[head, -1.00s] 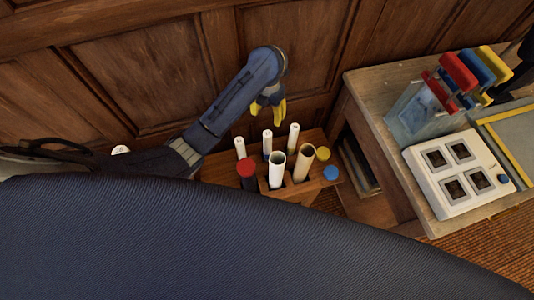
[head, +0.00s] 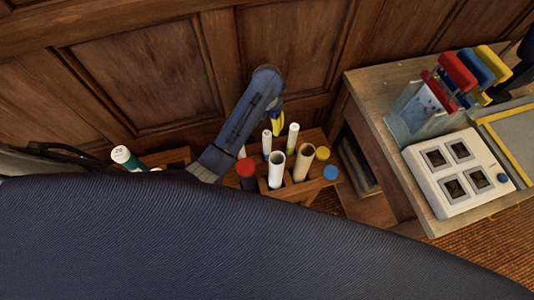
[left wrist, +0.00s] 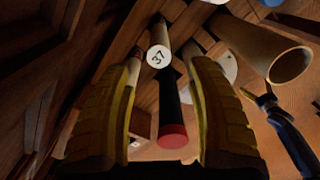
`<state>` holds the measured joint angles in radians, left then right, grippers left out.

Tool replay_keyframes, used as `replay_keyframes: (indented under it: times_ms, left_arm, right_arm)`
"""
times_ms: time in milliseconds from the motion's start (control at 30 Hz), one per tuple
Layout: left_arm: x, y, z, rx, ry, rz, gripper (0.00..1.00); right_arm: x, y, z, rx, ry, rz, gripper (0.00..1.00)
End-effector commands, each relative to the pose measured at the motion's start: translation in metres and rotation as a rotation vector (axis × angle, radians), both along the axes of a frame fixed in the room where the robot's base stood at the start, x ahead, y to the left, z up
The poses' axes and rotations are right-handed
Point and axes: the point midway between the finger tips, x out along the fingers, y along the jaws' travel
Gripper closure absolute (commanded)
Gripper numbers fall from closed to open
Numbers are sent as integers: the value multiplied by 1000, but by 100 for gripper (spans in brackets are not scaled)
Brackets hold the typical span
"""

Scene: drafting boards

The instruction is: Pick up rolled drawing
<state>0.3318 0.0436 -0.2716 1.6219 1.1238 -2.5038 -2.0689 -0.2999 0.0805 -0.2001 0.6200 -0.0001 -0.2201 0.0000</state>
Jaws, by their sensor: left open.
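A wooden rack (head: 318,184) holds several rolled drawings and tubes upright. Two thin white rolls stand at its back, one (head: 266,143) left of the other (head: 292,138). In front are a wide white roll (head: 276,170), a tan roll (head: 304,163), a red-capped dark tube (head: 246,174) and a blue cap (head: 330,172). My left gripper (head: 278,122) is open, just behind the thin white rolls. In the left wrist view, a white roll marked 37 (left wrist: 159,55) shows between its open yellow fingers (left wrist: 166,66), with the red-capped tube (left wrist: 172,134) below. I see no contact. My right gripper is out of view.
Another white roll (head: 122,156) stands in a wooden holder at the left. A panelled wall (head: 140,75) is close behind the rack. A wooden table (head: 372,95) at the right carries a white box (head: 440,205) and coloured items. A dark blue surface (head: 230,240) fills the foreground.

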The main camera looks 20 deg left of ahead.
Motion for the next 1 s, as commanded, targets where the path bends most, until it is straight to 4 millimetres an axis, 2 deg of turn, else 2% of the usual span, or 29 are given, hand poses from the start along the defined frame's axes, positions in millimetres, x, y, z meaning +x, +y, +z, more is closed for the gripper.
replay_keyframes:
  times_ms: [200,567,800,1000]
  left_arm:
    - [0,0,-23,0,1,0,41]
    - [0,1,-39,0,0,1,41]
    - [0,1,-67,0,1,1,41]
    - [0,2,-83,0,0,-1,41]
  right_arm:
    - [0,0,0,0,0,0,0]
    - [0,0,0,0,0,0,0]
    - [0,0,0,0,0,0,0]
    - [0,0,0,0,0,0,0]
